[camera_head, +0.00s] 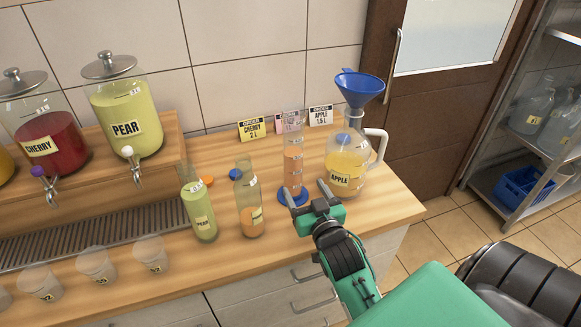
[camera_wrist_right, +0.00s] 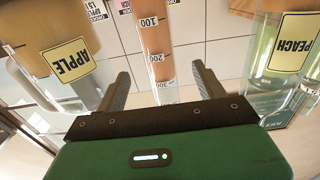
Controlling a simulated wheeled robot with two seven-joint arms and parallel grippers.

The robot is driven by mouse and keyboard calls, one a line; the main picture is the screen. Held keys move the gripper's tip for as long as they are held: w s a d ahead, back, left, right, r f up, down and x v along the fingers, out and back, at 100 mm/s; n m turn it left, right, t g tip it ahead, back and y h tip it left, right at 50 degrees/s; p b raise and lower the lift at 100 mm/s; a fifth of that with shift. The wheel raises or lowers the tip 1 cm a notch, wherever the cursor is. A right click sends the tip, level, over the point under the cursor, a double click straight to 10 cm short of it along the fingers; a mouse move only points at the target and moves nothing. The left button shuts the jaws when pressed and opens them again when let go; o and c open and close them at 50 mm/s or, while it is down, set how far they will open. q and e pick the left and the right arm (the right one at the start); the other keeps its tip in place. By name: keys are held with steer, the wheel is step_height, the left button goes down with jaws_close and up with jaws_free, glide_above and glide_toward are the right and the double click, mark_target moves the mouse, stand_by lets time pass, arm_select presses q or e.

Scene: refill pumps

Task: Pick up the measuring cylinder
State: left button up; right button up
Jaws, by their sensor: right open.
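The measuring cylinder (camera_head: 293,160) is tall and clear, with orange liquid inside and a blue foot. It stands upright on the wooden counter between the apple jug and a bottle. My right gripper (camera_head: 306,189) is open and empty, low in front of the cylinder. In the right wrist view, which is upside down, the cylinder (camera_wrist_right: 157,42) with its printed scale appears between the open fingers (camera_wrist_right: 160,72). I cannot tell how deep between them it stands; no finger visibly grips it. My left gripper is not in view.
The apple jug (camera_head: 347,168) with a blue funnel (camera_head: 360,87) stands close right of the cylinder. A bottle with orange liquid (camera_head: 250,205) and a green pear bottle (camera_head: 199,212) stand left. Small cards (camera_head: 251,129) stand behind. Dispensers and clear cups (camera_head: 95,264) are further left.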

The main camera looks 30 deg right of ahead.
mark_target(296, 172)
steer(key=p+x, duration=0.1)
steer(key=x, duration=0.4)
steer(key=shift+w+r, duration=0.1)
steer(key=shift+w, duration=0.3)
steer(key=shift+w+d, duration=0.15)
steer(key=shift+w, duration=0.3)
steer(key=shift+w+d+r+p, duration=0.1)
steer(key=shift+w+p, duration=0.1)
steer(key=shift+p, duration=0.15)
steer(key=p+x, duration=0.1)
steer(key=x, duration=0.2)
steer(key=shift+w+d, duration=0.15)
steer(key=shift+w, duration=0.05)
steer(key=shift+w+d+p, duration=0.1)
steer(key=shift+w+p, duration=0.25)
steer(key=shift+w, duration=0.2)
steer(key=shift+c, duration=0.6)
steer(key=c, duration=1.1)
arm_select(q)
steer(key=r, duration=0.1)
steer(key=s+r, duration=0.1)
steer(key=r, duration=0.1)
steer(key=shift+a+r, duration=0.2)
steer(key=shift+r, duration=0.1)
arm_select(e)
steer(key=shift+c, duration=0.7)
